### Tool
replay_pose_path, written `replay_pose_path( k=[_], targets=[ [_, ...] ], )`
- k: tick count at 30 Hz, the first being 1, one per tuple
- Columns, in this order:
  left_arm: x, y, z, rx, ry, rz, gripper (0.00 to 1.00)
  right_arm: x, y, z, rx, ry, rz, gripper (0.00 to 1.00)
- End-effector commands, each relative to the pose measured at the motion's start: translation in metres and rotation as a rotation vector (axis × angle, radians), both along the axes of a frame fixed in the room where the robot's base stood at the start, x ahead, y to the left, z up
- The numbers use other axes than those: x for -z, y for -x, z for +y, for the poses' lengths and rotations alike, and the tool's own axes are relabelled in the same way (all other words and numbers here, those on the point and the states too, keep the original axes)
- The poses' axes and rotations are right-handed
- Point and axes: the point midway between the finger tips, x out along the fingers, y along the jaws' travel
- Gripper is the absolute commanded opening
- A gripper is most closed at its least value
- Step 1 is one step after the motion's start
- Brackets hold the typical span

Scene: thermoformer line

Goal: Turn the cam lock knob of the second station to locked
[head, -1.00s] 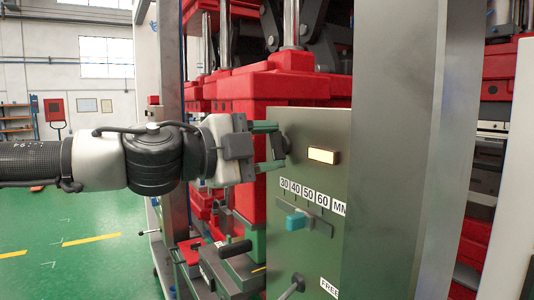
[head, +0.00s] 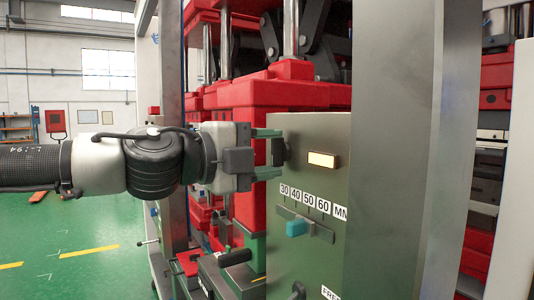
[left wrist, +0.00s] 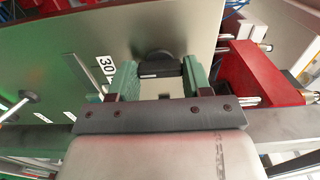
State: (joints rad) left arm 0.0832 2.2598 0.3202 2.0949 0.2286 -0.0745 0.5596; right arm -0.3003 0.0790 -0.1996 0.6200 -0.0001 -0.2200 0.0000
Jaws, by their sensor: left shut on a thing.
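The cam lock knob (head: 278,152) is a dark knob on the upper left of the grey-green station panel (head: 322,180). In the left wrist view the black knob (left wrist: 157,68) sits between the two green fingers. My left gripper (head: 268,153) reaches in from the left and is shut on the knob, one finger above it and one below. The gripper (left wrist: 159,74) hides part of the panel in the wrist view. The knob's grip bar stands about upright in the head view. My right gripper is not in view.
Right of the knob is a lit cream lamp (head: 323,160). Below are a 30–60 MM scale and a blue slider (head: 297,228). A lever (head: 298,290) and a partly cut-off FREE label are lower. A grey post (head: 400,150) stands right; red machine blocks (head: 270,95) are behind.

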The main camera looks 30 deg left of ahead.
Motion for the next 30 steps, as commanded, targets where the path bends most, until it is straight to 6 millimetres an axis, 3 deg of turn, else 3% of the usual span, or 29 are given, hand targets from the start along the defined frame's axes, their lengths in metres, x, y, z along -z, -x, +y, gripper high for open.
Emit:
replay_pose_path(
  k=[3,4,8,20,30],
  targets=[
    [0.002,0.000,-0.001,0.002,0.000,0.004,0.25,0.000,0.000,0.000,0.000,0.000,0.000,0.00],
    [0.002,0.000,-0.001,0.002,0.000,0.004,0.53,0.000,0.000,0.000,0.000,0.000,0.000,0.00],
    [0.001,0.000,0.000,0.001,0.000,0.004,0.73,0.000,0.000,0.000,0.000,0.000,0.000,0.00],
    [0.000,0.005,0.003,0.000,0.001,-0.001,0.74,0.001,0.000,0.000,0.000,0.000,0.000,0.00],
    [0.000,0.045,0.025,-0.001,0.000,-0.004,0.74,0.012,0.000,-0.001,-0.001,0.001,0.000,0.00]
  ],
)
